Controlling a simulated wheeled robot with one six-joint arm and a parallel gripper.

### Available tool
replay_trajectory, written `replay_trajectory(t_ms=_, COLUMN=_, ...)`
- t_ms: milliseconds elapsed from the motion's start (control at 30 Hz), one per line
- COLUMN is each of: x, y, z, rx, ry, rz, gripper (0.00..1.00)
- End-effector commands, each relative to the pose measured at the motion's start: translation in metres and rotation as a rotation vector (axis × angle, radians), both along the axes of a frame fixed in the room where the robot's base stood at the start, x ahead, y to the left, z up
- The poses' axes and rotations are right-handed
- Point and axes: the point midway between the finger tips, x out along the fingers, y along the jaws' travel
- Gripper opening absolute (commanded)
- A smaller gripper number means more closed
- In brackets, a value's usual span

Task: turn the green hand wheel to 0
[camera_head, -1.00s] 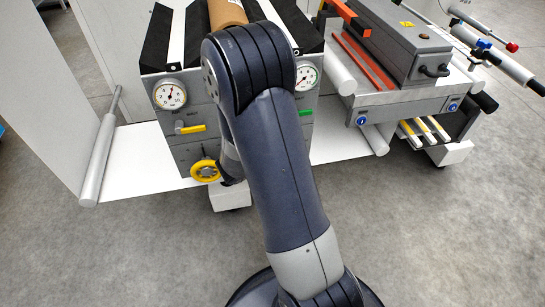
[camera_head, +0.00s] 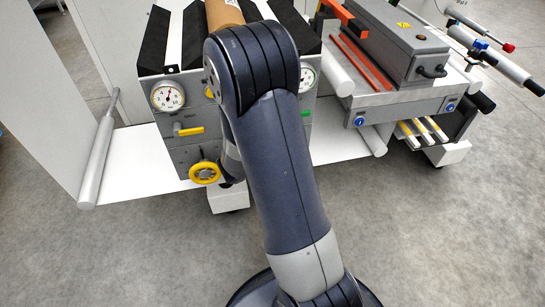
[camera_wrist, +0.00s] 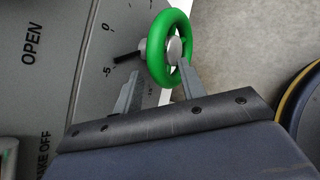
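The green hand wheel (camera_wrist: 187,48) is in the upper middle of the wrist view, seen nearly edge-on, with a grey hub. A black pointer (camera_wrist: 126,57) reaches from the hub to the left over a scale on the grey panel (camera_wrist: 88,60). It points between the marks 0 and -5, closer to -5. My gripper (camera_wrist: 158,82) is open, its two grey fingers apart at the near rim of the wheel. The right finger overlaps the rim in the picture; I cannot tell whether it touches. In the head view my arm hides the green wheel and gripper.
In the head view a yellow hand wheel (camera_head: 205,172) and a yellow lever (camera_head: 189,131) are on the same cabinet, below a dial gauge (camera_head: 168,96). A grey box (camera_head: 400,45) stands on the unit at right. The floor in front is clear.

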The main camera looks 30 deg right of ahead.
Motion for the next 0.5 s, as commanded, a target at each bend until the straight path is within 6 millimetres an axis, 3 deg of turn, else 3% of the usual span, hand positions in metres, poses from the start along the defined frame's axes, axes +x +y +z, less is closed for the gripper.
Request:
replay_trajectory(t_ms=267, x=-0.003, y=0.008, z=0.009, rx=0.0, ry=0.0, rz=0.002, gripper=0.39)
replay_trajectory(t_ms=500, x=-0.022, y=0.043, z=0.034, rx=0.001, ry=0.001, rz=0.006, gripper=0.39)
